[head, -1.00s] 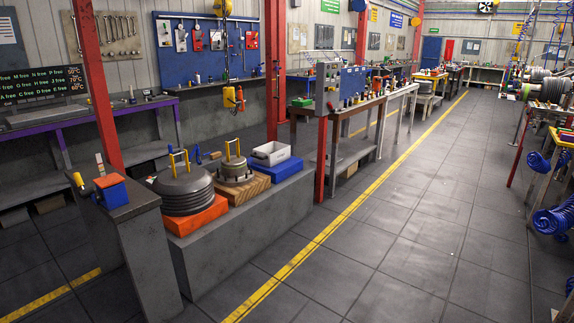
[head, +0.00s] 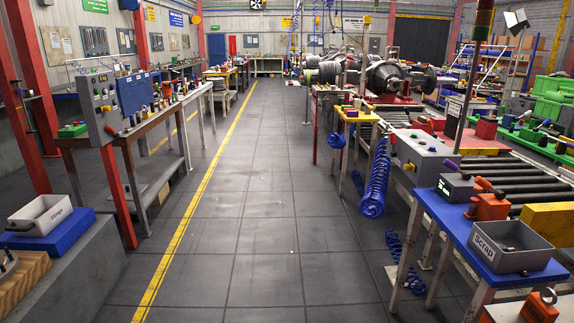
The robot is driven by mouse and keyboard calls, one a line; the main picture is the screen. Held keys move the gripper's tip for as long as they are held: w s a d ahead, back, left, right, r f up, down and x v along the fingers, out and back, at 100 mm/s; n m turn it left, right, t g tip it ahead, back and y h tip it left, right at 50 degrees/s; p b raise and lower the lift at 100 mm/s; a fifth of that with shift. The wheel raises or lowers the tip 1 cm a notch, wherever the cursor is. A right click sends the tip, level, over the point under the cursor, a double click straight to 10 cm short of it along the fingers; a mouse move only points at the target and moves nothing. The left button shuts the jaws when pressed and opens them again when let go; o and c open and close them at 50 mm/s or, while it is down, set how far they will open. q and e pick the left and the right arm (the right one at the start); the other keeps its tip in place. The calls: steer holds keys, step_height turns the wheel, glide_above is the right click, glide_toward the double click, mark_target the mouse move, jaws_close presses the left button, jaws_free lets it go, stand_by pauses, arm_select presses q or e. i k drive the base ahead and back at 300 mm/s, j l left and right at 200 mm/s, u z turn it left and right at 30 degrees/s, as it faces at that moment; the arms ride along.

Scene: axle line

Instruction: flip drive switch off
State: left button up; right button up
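Neither of my grippers is in view. I cannot pick out the drive switch for certain. A grey control box (head: 420,150) with small buttons and a red knob sits beside the roller conveyor on the right. A grey upright panel (head: 98,106) with knobs and a small display stands on the bench at the left. The controls on both are too small to tell their positions.
A blue-topped table (head: 455,222) with a grey Scrap bin (head: 511,245) stands at the near right. Rollers (head: 515,172) lie behind it. A blue coiled hose (head: 375,185) hangs by the conveyor. The tiled aisle (head: 265,205) is clear, with a yellow line (head: 190,215) at left.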

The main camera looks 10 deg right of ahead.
mark_target(393, 141)
steer(key=i+z, duration=0.3)
steer(key=i, duration=0.15)
steer(key=i+z, duration=0.3)
steer(key=i, duration=0.2)
steer(key=i+j+z, duration=0.6)
steer(key=i, duration=0.25)
steer(key=l, duration=0.1)
